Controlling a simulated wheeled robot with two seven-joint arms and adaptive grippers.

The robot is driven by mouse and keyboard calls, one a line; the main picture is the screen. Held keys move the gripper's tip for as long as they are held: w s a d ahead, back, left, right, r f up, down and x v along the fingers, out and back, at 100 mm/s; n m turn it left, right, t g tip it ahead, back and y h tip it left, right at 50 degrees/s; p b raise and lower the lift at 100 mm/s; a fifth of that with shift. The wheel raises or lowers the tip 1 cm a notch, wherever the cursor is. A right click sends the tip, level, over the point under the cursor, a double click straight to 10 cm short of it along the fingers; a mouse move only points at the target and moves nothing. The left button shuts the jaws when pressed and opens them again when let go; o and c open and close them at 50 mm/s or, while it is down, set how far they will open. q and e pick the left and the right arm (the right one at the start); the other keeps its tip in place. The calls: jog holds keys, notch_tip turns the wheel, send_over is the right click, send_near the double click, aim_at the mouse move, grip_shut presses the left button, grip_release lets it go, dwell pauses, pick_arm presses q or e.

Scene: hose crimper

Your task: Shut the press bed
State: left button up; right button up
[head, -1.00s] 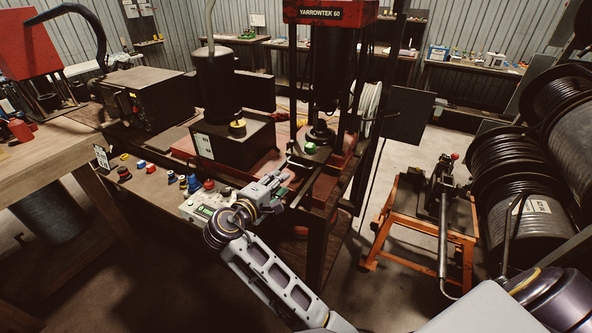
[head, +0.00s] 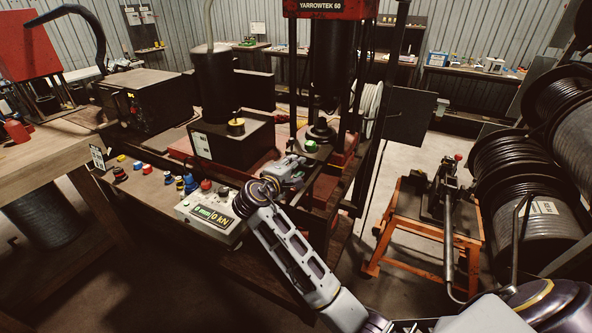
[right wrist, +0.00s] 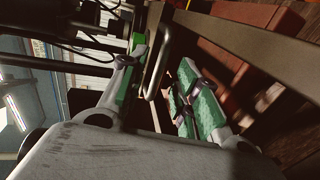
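The press (head: 325,10) is a red and black machine marked YARROWTEK 60. Its low red bed (head: 255,168) lies under the ram, partly hidden by my right gripper and the frame. My right gripper (head: 292,165) is at the front of the press, beside the bed. In the right wrist view its two green-padded fingers (right wrist: 165,85) stand apart. A bent metal bar, like a handle (right wrist: 160,65), shows between them, with no clear contact. I cannot tell how far out the bed is. My left gripper is not in view.
An orange stand (head: 415,225) with a lever tool and hose reels (head: 530,200) are at the right.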

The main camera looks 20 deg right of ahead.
jog(key=shift+w+d, duration=0.3)
jog(key=shift+d, duration=0.05)
grip_shut()
dwell(0.3)
